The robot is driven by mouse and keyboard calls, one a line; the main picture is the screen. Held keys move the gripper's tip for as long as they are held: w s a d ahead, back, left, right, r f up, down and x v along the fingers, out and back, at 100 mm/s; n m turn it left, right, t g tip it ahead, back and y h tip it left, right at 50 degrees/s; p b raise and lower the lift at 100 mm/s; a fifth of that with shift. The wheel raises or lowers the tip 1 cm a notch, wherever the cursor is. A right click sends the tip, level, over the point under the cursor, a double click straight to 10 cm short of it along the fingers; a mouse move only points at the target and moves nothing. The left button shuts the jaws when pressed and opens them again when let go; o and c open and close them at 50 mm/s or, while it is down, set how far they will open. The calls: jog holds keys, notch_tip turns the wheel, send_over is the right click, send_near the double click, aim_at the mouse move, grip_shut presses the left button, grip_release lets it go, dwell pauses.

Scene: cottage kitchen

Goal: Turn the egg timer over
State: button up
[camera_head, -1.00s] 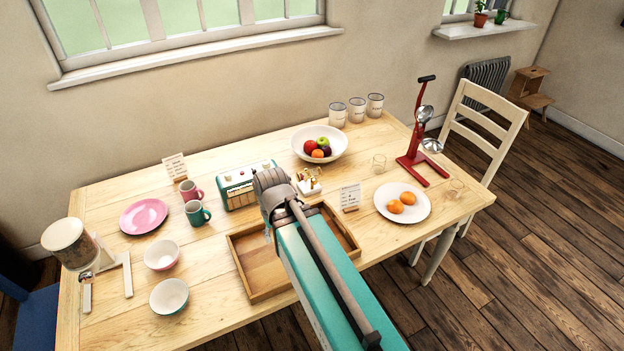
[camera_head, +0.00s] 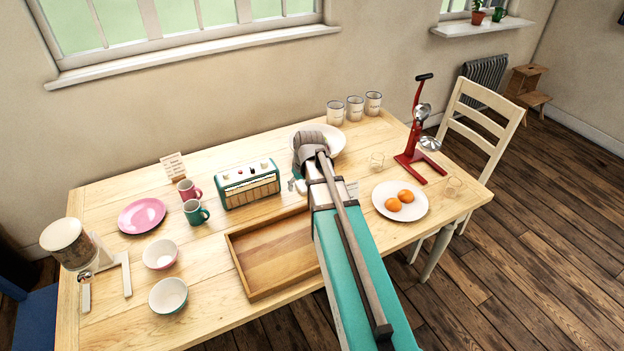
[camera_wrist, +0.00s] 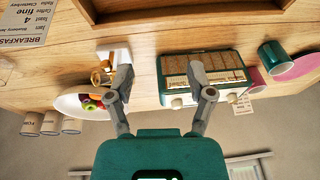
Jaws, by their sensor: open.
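In the wrist view, small brass-coloured pieces (camera_wrist: 101,76), which look like the egg timer, show beside the left fingertip, in front of the fruit bowl. Their shape is partly hidden, so I cannot tell the timer's exact pose. My gripper (camera_wrist: 160,76) is open, with its two fingers spread wide and apart. The gap between the fingertips shows bare table and the left end of the radio, with nothing held. In the head view my arm covers the spot of the timer and most of the gripper.
The teal radio (camera_head: 248,185) stands left of my arm, with pink (camera_head: 188,190) and teal (camera_head: 195,212) mugs beyond. A wooden tray (camera_head: 262,292) lies below the arm. The fruit bowl (camera_head: 333,137) is behind the gripper. A plate (camera_head: 420,212) with oranges and a red juicer (camera_head: 412,158) stand right.

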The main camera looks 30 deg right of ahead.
jog(key=w+d+t, duration=0.1)
jog(key=w+d, duration=0.2)
jog(key=d, duration=0.2)
jog(key=w+d+r+t, duration=0.1)
jog(key=w+d, duration=0.2)
jog(key=d, duration=0.3)
jog(key=shift+w+d, duration=0.3)
jog(key=shift+w, duration=0.1)
jog(key=b+x, duration=1.2)
jog(key=x, duration=0.1)
jog(key=shift+d+f+b, duration=0.1)
jog(key=shift+f+b, duration=0.2)
jog(key=shift+f, duration=0.05)
grip_shut()
dwell(0.4)
